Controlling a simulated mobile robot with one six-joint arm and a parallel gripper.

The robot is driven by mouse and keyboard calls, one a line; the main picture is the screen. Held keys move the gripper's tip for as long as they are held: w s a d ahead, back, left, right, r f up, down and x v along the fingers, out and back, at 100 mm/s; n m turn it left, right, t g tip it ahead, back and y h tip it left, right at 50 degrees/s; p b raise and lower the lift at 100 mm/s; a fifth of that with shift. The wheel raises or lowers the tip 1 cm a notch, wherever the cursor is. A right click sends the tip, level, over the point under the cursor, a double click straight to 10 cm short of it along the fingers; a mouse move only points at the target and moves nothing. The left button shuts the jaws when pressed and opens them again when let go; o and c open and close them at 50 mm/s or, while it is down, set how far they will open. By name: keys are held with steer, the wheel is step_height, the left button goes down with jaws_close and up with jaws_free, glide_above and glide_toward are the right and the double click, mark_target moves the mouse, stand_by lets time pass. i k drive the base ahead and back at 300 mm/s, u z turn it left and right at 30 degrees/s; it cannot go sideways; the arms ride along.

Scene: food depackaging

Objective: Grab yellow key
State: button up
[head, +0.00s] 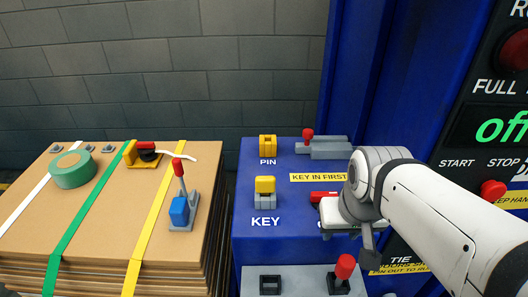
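The yellow key (265,184) stands upright in a small grey holder (264,201) on the blue machine top, just above the white KEY label. My gripper (347,228) is to the right of the key and apart from it. My wrist hides most of the gripper, so I cannot tell whether its fingers are open or shut. A red handle (323,195) shows just left of my wrist, partly covered by my arm.
A yellow pin (267,145) sits behind the key. A grey latch (330,148) with a red knob is at the back right. A red-knobbed lever (343,275) stands in front. Strapped cardboard (105,215) carrying tools is at left. The surface left of the key is clear.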

mark_target(265, 185)
steer(key=u, duration=0.05)
steer(key=k, duration=0.55)
steer(key=z, duration=2.2)
steer(key=k, duration=0.9)
steer(key=u, duration=1.5)
steer(key=i, duration=1)
steer(key=u, duration=0.1)
